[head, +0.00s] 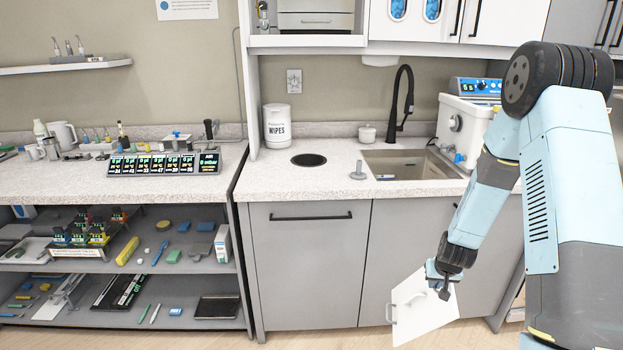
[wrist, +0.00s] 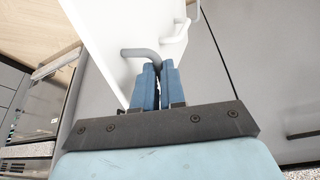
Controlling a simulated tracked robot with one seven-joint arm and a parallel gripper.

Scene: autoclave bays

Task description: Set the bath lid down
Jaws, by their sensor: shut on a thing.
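The bath lid (head: 425,312) is a flat white panel held tilted in front of the lower cabinets, well below the counter top. My gripper (head: 442,287) is shut on a handle at its upper right part; another handle shows at its left edge. In the wrist view, my blue fingers (wrist: 158,84) are closed around the grey bent handle (wrist: 140,53), and the white lid (wrist: 110,30) runs behind them. A white bath-like unit (head: 463,125) with a blue display panel stands on the counter right of the sink, partly behind my arm.
The counter (head: 280,182) has bare room at its front left. On it are a wipes canister (head: 277,126), a round dark opening (head: 309,160), a small grey knobbed piece (head: 358,171) and a sink (head: 405,164) with a black faucet (head: 400,105). Left shelves (head: 200,268) are cluttered.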

